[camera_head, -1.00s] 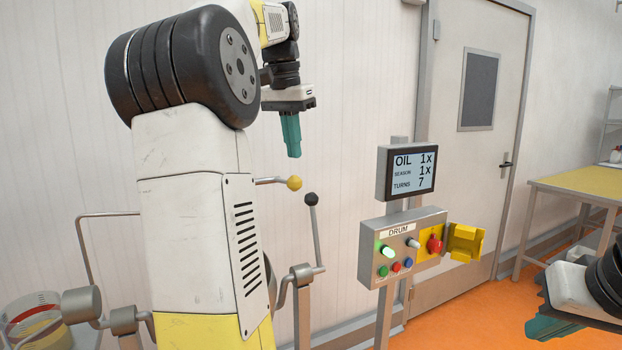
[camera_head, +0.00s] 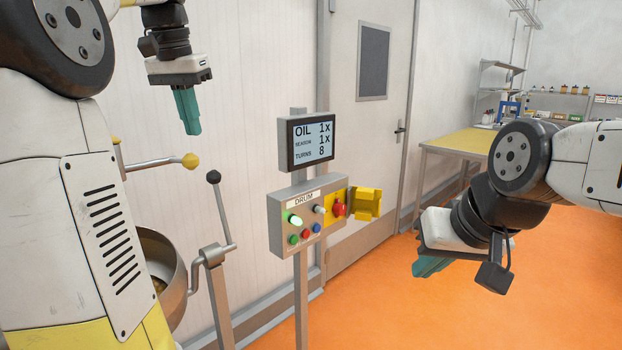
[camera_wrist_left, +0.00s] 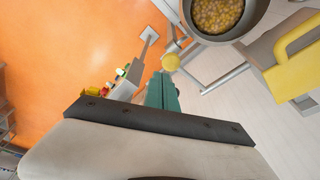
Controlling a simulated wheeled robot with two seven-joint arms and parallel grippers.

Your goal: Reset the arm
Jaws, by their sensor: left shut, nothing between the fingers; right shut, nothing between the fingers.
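My left gripper (camera_head: 188,112) hangs at the upper left of the head view, pointing down, its teal fingers shut and empty. It is raised above and beside a lever with a yellow knob (camera_head: 190,160), apart from it. In the left wrist view the teal fingers (camera_wrist_left: 162,92) are together, with the yellow knob (camera_wrist_left: 171,62) just beyond them. My right gripper (camera_head: 430,267) is at the right of the head view, shut and empty, over the orange floor. My left arm hides part of the machine behind it.
A control box labelled DRUM (camera_head: 300,222) stands on a post under a screen (camera_head: 311,141) reading OIL 1x, SEASON 1x, TURNS 8. A black-knobbed lever (camera_head: 221,207) and a metal drum (camera_head: 160,262) are left of it. A yellow-topped table (camera_head: 460,142) stands at the back right.

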